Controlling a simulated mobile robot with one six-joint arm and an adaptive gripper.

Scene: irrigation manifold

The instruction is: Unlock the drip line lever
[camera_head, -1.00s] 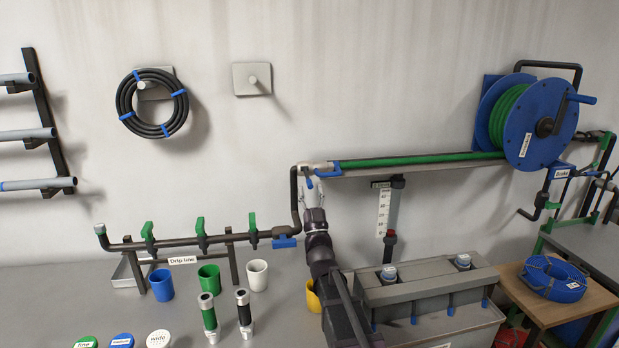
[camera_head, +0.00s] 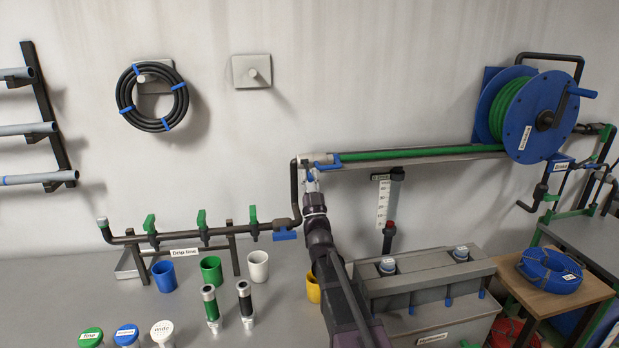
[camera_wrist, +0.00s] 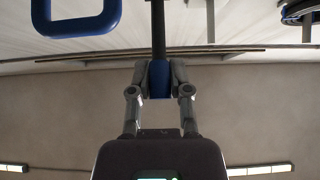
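The drip line manifold (camera_head: 190,240) is a dark pipe with green valve handles (camera_head: 202,218) and a "Drip line" label. A dark pipe rises from its right end to a joint (camera_head: 318,158). A small blue lever (camera_head: 310,175) hangs below this joint; it seems to be the blue piece (camera_wrist: 158,79) in the wrist view. My gripper (camera_head: 314,185) is just under the joint. In the wrist view its fingers (camera_wrist: 159,72) angle inward on both sides of the blue piece with no clear gap. The contact itself is too small to see in the head view.
A blue piece (camera_head: 285,234) is at the manifold's right end. A blue loop (camera_wrist: 75,16) shows close by in the wrist view. A hose reel (camera_head: 535,120) stands right. Cups, including a white cup (camera_head: 257,266), and a grey tank (camera_head: 425,290) flank my arm.

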